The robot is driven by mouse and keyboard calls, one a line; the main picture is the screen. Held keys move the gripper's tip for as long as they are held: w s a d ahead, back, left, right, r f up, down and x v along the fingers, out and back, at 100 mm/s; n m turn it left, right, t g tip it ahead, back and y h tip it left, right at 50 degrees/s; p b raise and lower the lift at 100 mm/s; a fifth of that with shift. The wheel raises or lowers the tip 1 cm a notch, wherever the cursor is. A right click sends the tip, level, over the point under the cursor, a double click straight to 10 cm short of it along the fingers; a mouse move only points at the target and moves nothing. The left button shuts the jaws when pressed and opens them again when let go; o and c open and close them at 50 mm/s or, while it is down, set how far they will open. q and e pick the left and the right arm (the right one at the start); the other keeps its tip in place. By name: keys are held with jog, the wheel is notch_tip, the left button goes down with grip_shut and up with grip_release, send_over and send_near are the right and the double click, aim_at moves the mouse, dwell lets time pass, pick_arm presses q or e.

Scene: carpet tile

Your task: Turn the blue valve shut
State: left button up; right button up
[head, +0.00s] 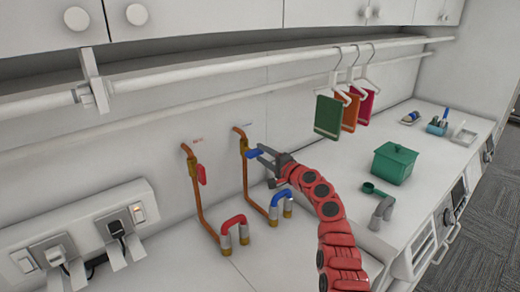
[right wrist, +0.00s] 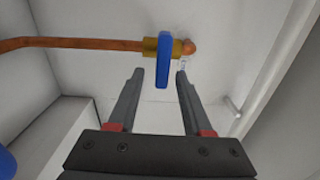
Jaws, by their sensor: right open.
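The blue valve handle (head: 255,154) sits on a brass fitting near the top of the right copper pipe (head: 245,180) on the back wall. In the right wrist view the blue handle (right wrist: 163,60) lies crosswise to the pipe (right wrist: 90,43). My right gripper (head: 265,160) is open beside the handle. In the right wrist view the handle's near end is between the tips of its fingers (right wrist: 160,82), with gaps on both sides. My left gripper is not in view.
A red valve handle (head: 202,174) is on the left pipe. Red (head: 234,222) and blue (head: 278,196) curved parts stand below on the counter. Cloths (head: 328,117) hang from a rail at the right. A green pot (head: 394,163) and plugged sockets (head: 115,228) flank the area.

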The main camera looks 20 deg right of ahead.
jog(key=p+v, duration=0.4)
jog(key=v, duration=1.1)
jog(key=shift+s, duration=0.25)
jog(key=shift+s+d, duration=0.1)
jog(key=shift+d, duration=0.05)
